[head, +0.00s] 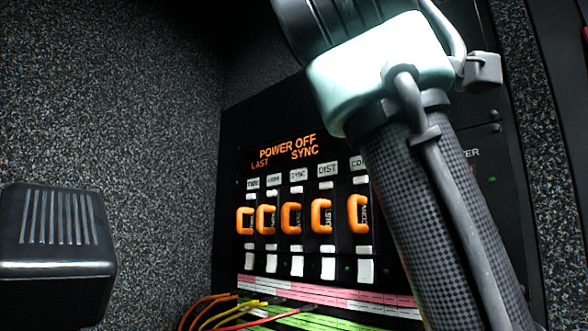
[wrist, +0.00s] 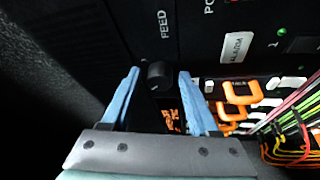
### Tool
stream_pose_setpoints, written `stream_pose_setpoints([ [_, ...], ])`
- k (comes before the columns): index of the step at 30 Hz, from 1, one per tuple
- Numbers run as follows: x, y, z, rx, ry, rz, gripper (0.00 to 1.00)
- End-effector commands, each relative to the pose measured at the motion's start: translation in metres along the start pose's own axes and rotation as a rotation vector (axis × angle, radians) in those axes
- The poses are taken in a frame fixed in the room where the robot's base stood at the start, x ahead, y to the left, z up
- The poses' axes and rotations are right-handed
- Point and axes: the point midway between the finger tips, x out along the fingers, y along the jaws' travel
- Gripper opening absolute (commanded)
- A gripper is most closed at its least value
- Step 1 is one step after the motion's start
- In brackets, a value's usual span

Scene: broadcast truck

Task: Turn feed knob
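The feed knob (wrist: 159,75) is a small black round knob on a dark panel in the wrist view, under the white label FEED. My gripper (wrist: 158,76) is open, with one blue finger to the left of the knob and one to the right. The knob shows between the fingertips, with a gap visible on each side. I cannot tell how deep the fingers reach around it. In the head view my arm crosses the right side of the picture, and neither the gripper nor the knob shows there.
A rack panel has several orange handles (head: 292,218) under an orange POWER OFF SYNC display (head: 288,147). Coloured cables (head: 225,312) hang below it. A black ribbed box (head: 57,240) stands at the left. Speckled wall lining (head: 130,110) closes in the left side.

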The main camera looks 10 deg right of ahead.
Motion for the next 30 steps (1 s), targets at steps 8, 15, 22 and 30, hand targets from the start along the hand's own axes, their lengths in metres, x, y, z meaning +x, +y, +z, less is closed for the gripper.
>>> stream_pose_setpoints([
  [8,0.000,0.000,0.000,0.002,0.001,0.000,0.71],
  [15,-0.016,-0.003,0.000,0.003,0.003,0.004,0.71],
  [22,-0.064,-0.005,0.001,0.004,0.003,0.006,0.71],
  [30,-0.114,-0.003,0.001,0.002,0.002,0.003,0.71],
])
